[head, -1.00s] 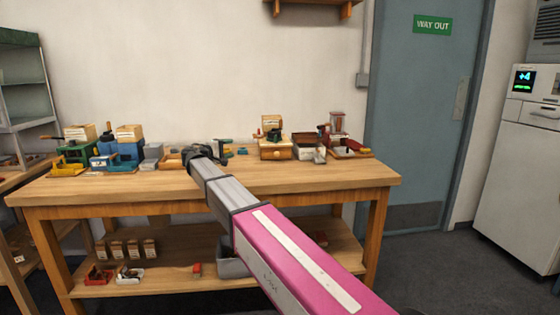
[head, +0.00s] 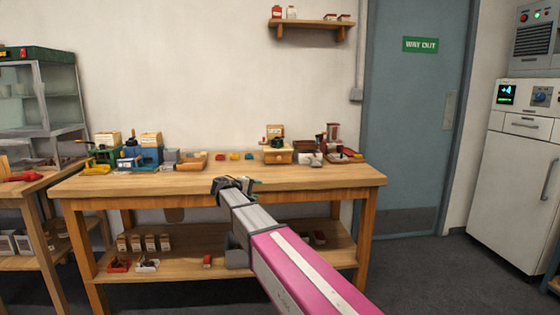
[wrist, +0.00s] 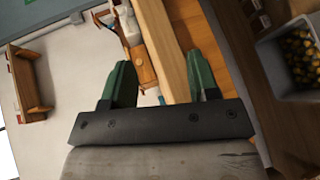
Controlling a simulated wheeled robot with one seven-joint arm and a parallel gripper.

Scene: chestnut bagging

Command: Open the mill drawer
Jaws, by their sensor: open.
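The mill (head: 278,155) is a light wooden box with dark and green parts on top. It stands toward the right of the workbench top, and its drawer front faces me and looks shut. In the wrist view, the mill's wooden front (wrist: 141,62) with a small round knob shows just beyond the left finger. My gripper (head: 238,184) is open and empty by the bench's front edge, left of the mill and nearer to me. In the wrist view, the two green fingers of my gripper (wrist: 162,80) are apart, with the bench edge between them.
The workbench (head: 330,179) has a clear front strip. A wooden tray (head: 192,161) and blue machines (head: 140,155) stand to the left; a brown-and-white device (head: 310,155) stands close right of the mill. A wall shelf (head: 310,25) hangs above. A grey bin (wrist: 275,65) shows in the wrist view.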

